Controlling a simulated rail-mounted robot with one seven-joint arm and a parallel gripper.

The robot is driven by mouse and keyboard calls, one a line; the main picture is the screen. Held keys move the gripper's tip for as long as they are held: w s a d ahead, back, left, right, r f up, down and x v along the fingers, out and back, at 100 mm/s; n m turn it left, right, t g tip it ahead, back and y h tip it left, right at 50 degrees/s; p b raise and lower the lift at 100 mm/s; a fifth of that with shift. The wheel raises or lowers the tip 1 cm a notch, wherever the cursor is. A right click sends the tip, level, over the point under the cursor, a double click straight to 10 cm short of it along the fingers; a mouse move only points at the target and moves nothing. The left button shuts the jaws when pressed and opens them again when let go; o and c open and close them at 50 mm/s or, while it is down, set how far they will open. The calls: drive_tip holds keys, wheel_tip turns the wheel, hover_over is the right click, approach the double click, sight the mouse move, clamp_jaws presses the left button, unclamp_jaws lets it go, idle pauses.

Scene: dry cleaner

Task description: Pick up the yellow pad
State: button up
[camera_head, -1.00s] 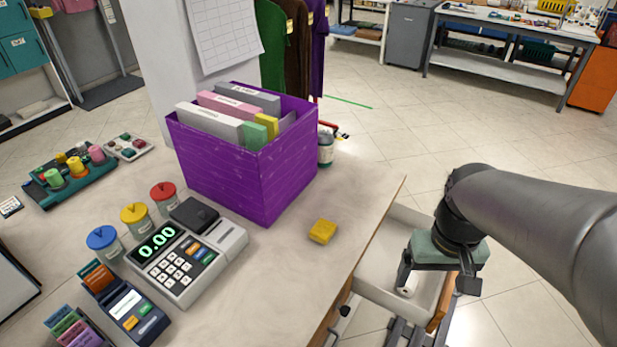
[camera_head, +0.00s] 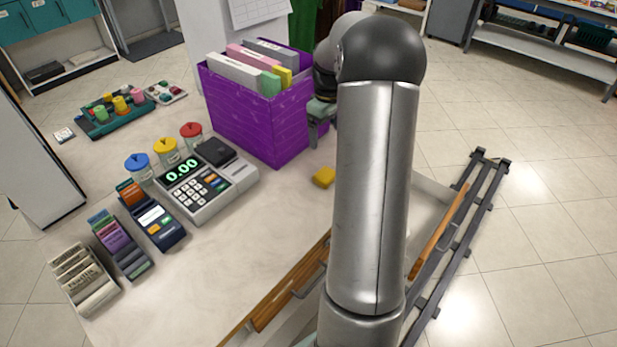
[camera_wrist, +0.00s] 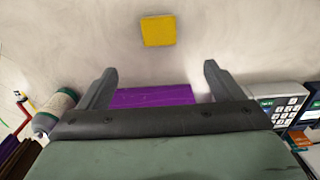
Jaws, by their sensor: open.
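The yellow pad (camera_head: 323,177) is a small square block lying flat on the counter, in front of the purple file box (camera_head: 257,125) and to its right. In the wrist view the pad (camera_wrist: 158,30) lies at top centre, beyond and midway between the fingertips, not touching them. My gripper (camera_wrist: 160,70) is open with nothing between its fingers. In the head view it is by the box's right side, above the counter, and mostly hidden behind my arm.
The purple box also shows between the fingers in the wrist view (camera_wrist: 150,97). A cash register (camera_head: 205,180) stands left of the pad. A bottle (camera_wrist: 55,112) stands beside the box. An open drawer (camera_head: 432,190) is at the counter's right. Counter around the pad is clear.

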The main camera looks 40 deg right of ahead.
drive_tip(key=p, duration=0.1)
hover_over(325, 174)
wheel_tip(325, 174, down, 10)
drive_tip(key=shift+w+f, duration=0.1)
drive_tip(key=shift+f+p, duration=0.9)
drive_tip(key=shift+f, duration=1.8)
drive_tip(key=c, duration=1.1)
drive_tip(key=shift+r, duration=0.15)
